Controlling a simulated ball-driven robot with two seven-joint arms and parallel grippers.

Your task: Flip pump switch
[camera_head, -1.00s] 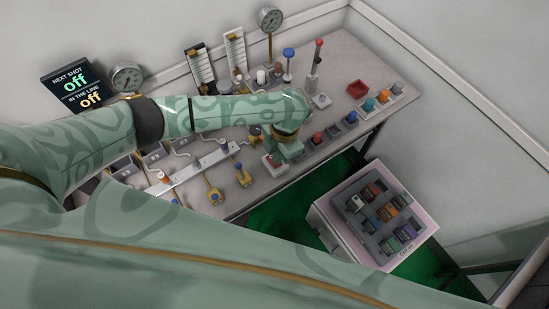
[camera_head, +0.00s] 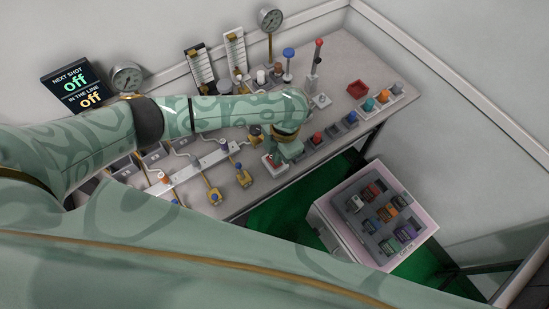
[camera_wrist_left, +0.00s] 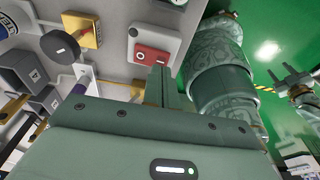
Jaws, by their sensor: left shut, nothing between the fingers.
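A red rocker switch in a pale box (camera_head: 273,161) sits near the front edge of the bench. I take it for the pump switch; its label is not readable. In the left wrist view the red rocker (camera_wrist_left: 153,55) shows just ahead of my fingers. My left gripper (camera_head: 280,158) is shut and empty, pointing down right beside the switch. In the left wrist view its fingertips (camera_wrist_left: 158,72) overlap the rocker's lower edge; I cannot tell whether they touch it. A dark gripper, apparently my right one (camera_wrist_left: 290,80), shows small at the right.
A display (camera_head: 78,88) reads "NEXT SHOT off, IN THE LINE off". Yellow valves (camera_head: 243,176) stand left of the switch, with a black-knobbed yellow part (camera_wrist_left: 82,30) close by. Coloured buttons (camera_head: 335,131) line the right. A button box (camera_head: 322,217) stands beyond the front edge.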

